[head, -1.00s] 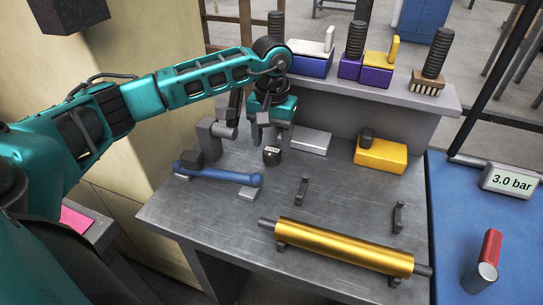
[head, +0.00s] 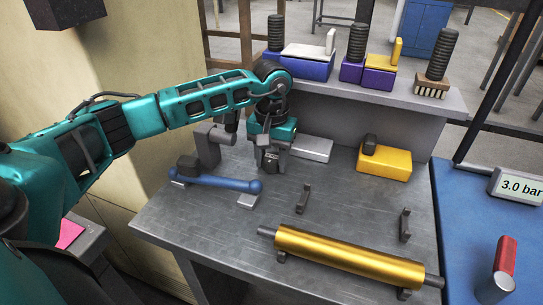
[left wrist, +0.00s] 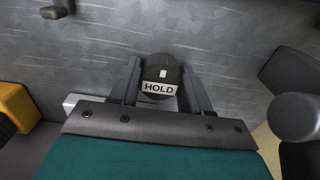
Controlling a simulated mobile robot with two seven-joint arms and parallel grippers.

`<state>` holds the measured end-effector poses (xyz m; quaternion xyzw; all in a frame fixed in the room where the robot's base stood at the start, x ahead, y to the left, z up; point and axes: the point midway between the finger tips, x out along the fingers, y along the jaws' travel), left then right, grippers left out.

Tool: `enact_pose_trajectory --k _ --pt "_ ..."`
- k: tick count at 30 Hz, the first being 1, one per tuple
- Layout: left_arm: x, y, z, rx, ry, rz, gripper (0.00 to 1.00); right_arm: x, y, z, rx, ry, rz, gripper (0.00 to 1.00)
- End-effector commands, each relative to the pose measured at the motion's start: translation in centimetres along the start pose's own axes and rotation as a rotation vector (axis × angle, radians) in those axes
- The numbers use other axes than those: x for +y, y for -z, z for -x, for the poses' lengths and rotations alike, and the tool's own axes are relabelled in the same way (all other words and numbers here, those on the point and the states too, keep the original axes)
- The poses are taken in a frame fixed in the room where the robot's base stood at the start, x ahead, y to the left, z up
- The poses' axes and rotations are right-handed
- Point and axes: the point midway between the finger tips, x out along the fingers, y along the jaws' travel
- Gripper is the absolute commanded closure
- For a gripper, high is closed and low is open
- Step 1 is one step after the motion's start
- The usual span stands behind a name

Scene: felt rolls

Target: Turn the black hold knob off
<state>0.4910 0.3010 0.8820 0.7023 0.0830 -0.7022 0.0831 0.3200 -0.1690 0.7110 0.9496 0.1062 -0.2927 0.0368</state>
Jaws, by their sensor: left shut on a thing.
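The black hold knob (left wrist: 161,72) shows in the left wrist view, with a white HOLD label on its near side and a small white mark on top. My left gripper (left wrist: 160,88) has one finger on each side of it and is shut on it. In the head view my left gripper (head: 270,162) points down at the grey bench, and its fingers hide most of the knob. My right gripper is in neither view.
A blue bar (head: 222,182) lies left of the gripper on the bench (head: 190,222). A gold roll (head: 345,257) lies at the front. A yellow block (head: 385,163) sits to the right, below a shelf (head: 440,105) of tools. A 3.0 bar display (head: 519,187) stands far right.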

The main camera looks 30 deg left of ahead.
Motion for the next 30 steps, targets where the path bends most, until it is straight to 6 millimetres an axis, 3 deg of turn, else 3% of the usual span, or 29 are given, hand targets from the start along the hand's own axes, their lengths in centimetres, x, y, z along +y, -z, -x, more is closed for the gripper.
enact_pose_trajectory --k 6,11,21,30 --pt "-0.01 0.00 0.00 0.000 0.000 0.000 0.96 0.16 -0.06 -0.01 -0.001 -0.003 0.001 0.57" --pt "-0.02 -0.01 0.03 0.000 0.001 0.061 0.96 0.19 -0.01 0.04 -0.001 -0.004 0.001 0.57" --pt "-0.02 -0.03 -0.04 -0.001 0.001 0.465 0.96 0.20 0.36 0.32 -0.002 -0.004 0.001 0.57" --pt "0.00 -0.03 -0.15 0.000 0.001 0.527 0.96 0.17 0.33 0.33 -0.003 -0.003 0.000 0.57"
